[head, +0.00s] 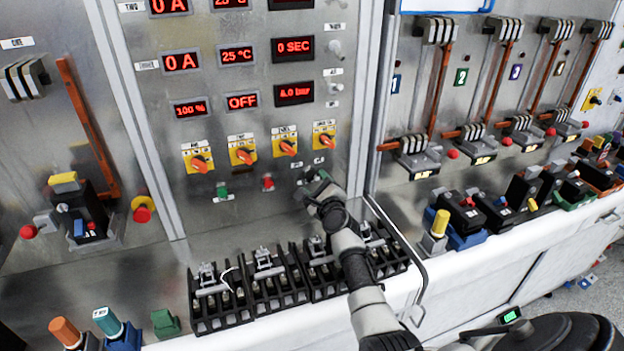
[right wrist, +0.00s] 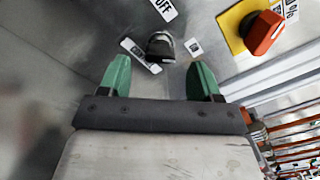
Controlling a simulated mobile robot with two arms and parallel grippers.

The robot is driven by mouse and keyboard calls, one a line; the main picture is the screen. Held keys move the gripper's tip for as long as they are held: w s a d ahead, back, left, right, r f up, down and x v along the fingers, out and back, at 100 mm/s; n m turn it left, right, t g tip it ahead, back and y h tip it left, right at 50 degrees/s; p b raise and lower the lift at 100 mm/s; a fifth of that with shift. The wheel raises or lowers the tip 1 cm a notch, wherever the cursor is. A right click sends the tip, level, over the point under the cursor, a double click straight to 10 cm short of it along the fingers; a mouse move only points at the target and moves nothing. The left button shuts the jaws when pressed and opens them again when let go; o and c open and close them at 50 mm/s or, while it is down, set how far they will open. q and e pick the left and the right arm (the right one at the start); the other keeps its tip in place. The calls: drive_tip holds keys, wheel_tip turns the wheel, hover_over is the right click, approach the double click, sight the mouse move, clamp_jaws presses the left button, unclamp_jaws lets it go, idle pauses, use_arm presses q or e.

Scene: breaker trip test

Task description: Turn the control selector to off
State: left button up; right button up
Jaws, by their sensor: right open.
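The control selector appears to be the small black knob (right wrist: 160,47) with a light edge on the metal panel in the right wrist view. White labels lie beside it, and one above reads OFF (right wrist: 164,8). My right gripper (right wrist: 158,78) is open, its two green fingers on either side below the knob, with nothing between them. I cannot tell how far the fingertips are from the panel. In the head view my right gripper (head: 312,180) is at the lower panel and mostly hides the knob. My left gripper is not in view.
Several orange selectors on yellow plates (head: 243,150) sit above my gripper, one close by in the right wrist view (right wrist: 263,32). A green button (head: 222,190) and a red button (head: 268,182) are to its left. Black terminal blocks (head: 262,285) stand below on the ledge.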

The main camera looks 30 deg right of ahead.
sight(312, 178)
drive_tip(key=x, duration=0.2)
drive_tip(key=shift+w+d+f+b, duration=0.1)
drive_tip(key=shift+w+d+b, duration=0.05)
drive_tip(key=shift+w+b, duration=0.2)
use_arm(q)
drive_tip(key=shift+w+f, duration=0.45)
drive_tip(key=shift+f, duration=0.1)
use_arm(e)
drive_tip(key=shift+w+d, duration=0.15)
drive_tip(key=shift+w, duration=0.35)
drive_tip(key=shift+c, duration=0.3)
drive_tip(key=c, duration=0.9)
drive_tip(key=shift+o, duration=0.2)
